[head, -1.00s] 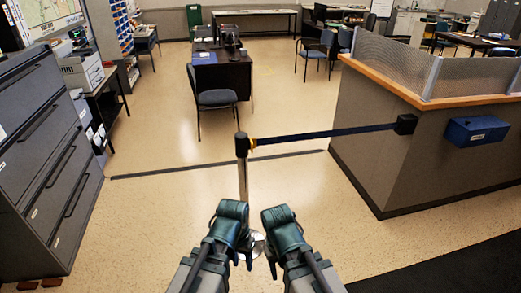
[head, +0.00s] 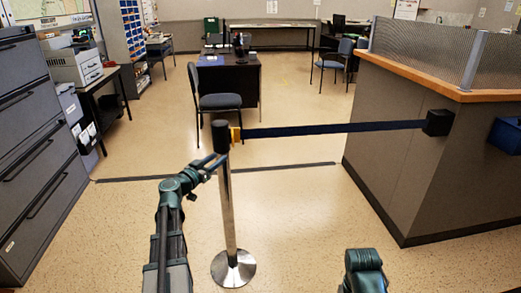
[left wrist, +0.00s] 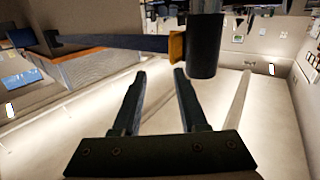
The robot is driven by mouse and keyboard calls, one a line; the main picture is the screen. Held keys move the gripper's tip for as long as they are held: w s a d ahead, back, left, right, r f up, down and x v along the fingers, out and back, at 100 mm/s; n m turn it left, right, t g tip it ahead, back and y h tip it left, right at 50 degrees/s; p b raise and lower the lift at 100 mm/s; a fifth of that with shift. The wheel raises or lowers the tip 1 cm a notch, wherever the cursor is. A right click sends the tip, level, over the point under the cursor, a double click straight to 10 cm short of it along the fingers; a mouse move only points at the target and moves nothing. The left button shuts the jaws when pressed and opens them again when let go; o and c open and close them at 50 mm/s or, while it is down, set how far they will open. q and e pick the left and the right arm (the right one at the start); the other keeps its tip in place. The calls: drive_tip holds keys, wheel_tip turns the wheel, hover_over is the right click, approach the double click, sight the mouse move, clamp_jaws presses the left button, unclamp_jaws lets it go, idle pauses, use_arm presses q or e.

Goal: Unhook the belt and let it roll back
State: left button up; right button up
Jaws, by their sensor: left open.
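A dark blue belt (head: 335,130) is stretched level between the black head (head: 221,136) of a chrome post (head: 229,215) and a black wall box (head: 437,122) on the counter. A yellow belt end (head: 235,135) sits against the post head on its right side. My left gripper (head: 215,162) is close to the post head, a little below and left of it. In the left wrist view its fingers (left wrist: 160,74) are apart and empty, short of the yellow belt end (left wrist: 176,47). My right arm shows at the bottom, but its gripper is not visible.
The counter (head: 400,170) with a wooden top stands on the right. A grey filing cabinet (head: 40,150) stands on the left. The floor around the post base is clear.

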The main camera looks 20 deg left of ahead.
sight(233, 144)
use_arm(q)
drive_tip(key=shift+y, duration=0.3)
drive_tip(key=w, duration=0.9)
drive_tip(key=w+a, duration=0.1)
drive_tip(key=w, duration=0.4)
drive_tip(key=shift+w, duration=0.15)
drive_tip(key=shift+c, duration=0.2)
clamp_jaws()
idle(0.8)
